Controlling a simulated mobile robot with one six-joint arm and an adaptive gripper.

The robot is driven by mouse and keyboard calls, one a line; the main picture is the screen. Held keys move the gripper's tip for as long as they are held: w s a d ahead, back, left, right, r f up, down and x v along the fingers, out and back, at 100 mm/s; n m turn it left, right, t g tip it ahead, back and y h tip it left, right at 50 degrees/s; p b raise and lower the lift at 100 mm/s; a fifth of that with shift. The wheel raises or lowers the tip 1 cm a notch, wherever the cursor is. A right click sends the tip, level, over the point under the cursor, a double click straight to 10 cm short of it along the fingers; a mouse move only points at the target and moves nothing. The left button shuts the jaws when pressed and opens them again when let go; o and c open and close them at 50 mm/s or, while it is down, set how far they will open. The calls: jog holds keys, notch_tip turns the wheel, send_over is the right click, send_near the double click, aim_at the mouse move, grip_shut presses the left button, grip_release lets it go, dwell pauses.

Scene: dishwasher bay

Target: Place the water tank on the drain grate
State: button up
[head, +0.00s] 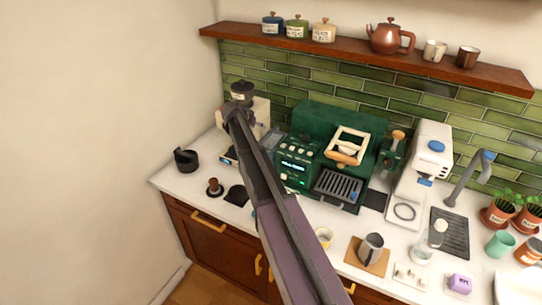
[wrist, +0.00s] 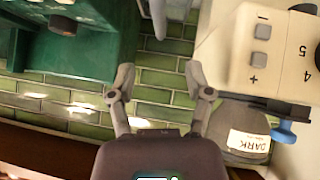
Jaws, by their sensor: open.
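My gripper (wrist: 163,88) is open and empty in the wrist view, its two fingers apart in front of the green tiles. In the head view the end of my arm is at the upper left, beside the cream grinder (head: 258,115); the fingers cannot be made out there. A dark ribbed drain grate (head: 449,234) lies in the counter below the grey tap at the right, far from my gripper. I cannot identify the water tank for certain; a pale upright part (wrist: 160,18) shows between the green machine and the grinder in the wrist view.
The green espresso machine (head: 297,162) stands right of my arm, with a white machine (head: 425,160) farther right. A clear vessel (head: 438,232) stands at the grate's left side. Plants, cups and a steel pitcher (head: 371,247) crowd the right counter. A wooden shelf (head: 360,56) runs above.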

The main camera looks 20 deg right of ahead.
aim_at(270, 132)
jog(key=shift+b+x, duration=2.3)
jog(key=shift+x, duration=1.35)
jog(key=shift+b+x, duration=1.65)
jog(key=shift+x, duration=0.95)
jog(key=shift+r, duration=0.15)
grip_shut()
